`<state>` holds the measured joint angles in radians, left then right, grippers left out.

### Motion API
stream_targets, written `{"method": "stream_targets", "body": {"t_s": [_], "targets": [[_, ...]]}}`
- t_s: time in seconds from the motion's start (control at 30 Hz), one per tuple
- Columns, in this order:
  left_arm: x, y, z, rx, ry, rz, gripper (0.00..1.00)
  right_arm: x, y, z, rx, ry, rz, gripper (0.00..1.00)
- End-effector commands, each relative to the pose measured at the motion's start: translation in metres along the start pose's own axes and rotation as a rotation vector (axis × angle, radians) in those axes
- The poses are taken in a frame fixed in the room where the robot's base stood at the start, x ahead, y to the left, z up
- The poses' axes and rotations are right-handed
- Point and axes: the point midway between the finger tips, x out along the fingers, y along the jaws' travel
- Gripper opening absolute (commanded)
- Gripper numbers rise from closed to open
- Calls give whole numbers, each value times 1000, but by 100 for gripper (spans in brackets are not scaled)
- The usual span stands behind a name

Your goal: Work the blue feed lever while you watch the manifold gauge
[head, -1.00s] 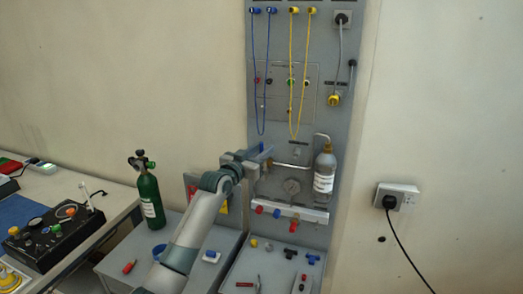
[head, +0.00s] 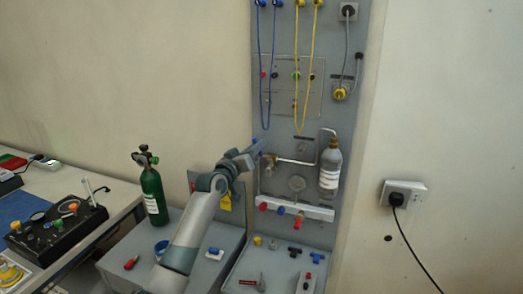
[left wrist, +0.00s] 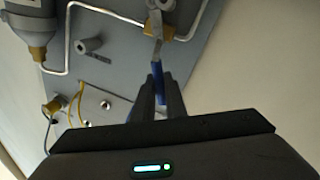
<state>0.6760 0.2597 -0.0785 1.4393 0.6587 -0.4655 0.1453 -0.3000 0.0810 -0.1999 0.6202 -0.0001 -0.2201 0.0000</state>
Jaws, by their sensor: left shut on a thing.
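The blue feed lever (head: 258,146) is on the grey wall panel, at the brass valve on the metal pipe. In the left wrist view its blue handle (left wrist: 161,73) lies between my fingers, and its metal arm runs up to the brass valve (left wrist: 156,30). My left gripper (head: 252,155) is shut on the handle; it also shows in the left wrist view (left wrist: 160,92). My right gripper is not in view.
A labelled bottle (head: 330,169) hangs right of the gauge. A white manifold bar (head: 310,210) with red and blue fittings is below. Blue and yellow hoses (head: 306,80) hang above. A green cylinder (head: 152,193) stands left of my arm.

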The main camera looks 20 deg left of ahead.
Motion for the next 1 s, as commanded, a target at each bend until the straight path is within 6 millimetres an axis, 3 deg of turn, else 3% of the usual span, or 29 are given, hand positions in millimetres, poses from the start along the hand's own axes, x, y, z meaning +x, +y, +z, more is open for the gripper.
{"method": "stream_targets", "body": {"t_s": [0.23,0.27,0.33,0.77,1.0], "targets": [[0,0,-1,-4,2,-1,0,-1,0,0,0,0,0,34],[0,0,-1,-3,2,-1,14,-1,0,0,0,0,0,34],[0,0,-1,-3,2,-1,30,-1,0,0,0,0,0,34],[-2,0,0,-2,0,0,30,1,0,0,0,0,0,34],[-20,-1,1,-2,1,0,30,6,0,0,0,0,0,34]]}}
